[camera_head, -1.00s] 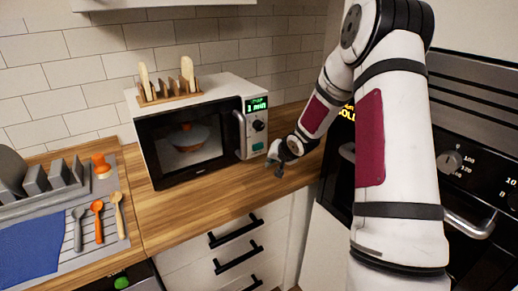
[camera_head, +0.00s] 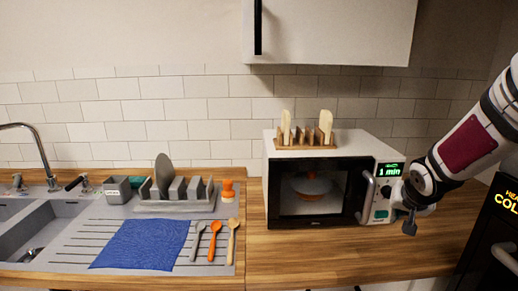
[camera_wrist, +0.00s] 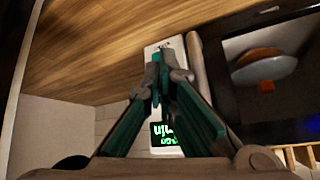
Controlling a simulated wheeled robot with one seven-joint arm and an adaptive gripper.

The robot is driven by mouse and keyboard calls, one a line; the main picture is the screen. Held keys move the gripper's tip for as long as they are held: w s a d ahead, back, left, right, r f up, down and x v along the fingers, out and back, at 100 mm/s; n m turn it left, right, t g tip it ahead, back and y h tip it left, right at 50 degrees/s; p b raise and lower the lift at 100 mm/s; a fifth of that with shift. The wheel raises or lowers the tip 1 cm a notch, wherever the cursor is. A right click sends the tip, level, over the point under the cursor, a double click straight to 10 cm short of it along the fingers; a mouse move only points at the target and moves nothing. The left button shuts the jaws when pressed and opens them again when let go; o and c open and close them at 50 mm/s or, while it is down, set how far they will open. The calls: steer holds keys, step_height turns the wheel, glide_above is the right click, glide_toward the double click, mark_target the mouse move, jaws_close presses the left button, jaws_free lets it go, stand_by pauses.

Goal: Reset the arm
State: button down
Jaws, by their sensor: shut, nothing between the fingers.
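My gripper (camera_head: 410,222) is in front of the right side of the microwave (camera_head: 320,222), near its control panel. In the wrist view my gripper (camera_wrist: 158,68) has its fingertips together with nothing between them. My arm (camera_head: 468,146) reaches in from the right edge. The microwave door is shut, and its display (camera_head: 390,170) reads 1 min. An orange and grey item (camera_head: 312,184) shows through the window. The microwave handle (camera_wrist: 205,75) runs beside my fingers in the wrist view. I cannot tell whether the gripper touches the panel.
A wooden rack (camera_head: 304,146) with pale boards stands on the microwave. A dish rack (camera_head: 176,206), blue cloth (camera_head: 140,243), several utensils (camera_head: 214,240) and a sink (camera_head: 45,235) are to the left. A dark oven (camera_head: 495,235) is at the right. The counter (camera_head: 340,258) before the microwave is clear.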

steer(key=s+a+r+n+g, duration=0.1)
steer(key=s+a+r, duration=0.4)
steer(key=s, duration=0.2)
steer(key=s+a+r+n, duration=0.1)
steer(key=s+a+r, duration=0.35)
steer(key=s, duration=0.25)
steer(key=s+a+n+y, duration=0.1)
steer(key=s+a, duration=0.3)
steer(key=s, duration=0.4)
steer(key=s+a+n+g+y, duration=0.1)
steer(key=s+a, duration=0.3)
steer(key=s, duration=0.4)
steer(key=shift+s+r+n+y, duration=0.2)
steer(key=shift+r+n+y, duration=0.15)
steer(key=shift+n, duration=0.45)
steer(key=shift+r, duration=0.1)
stand_by(4.1)
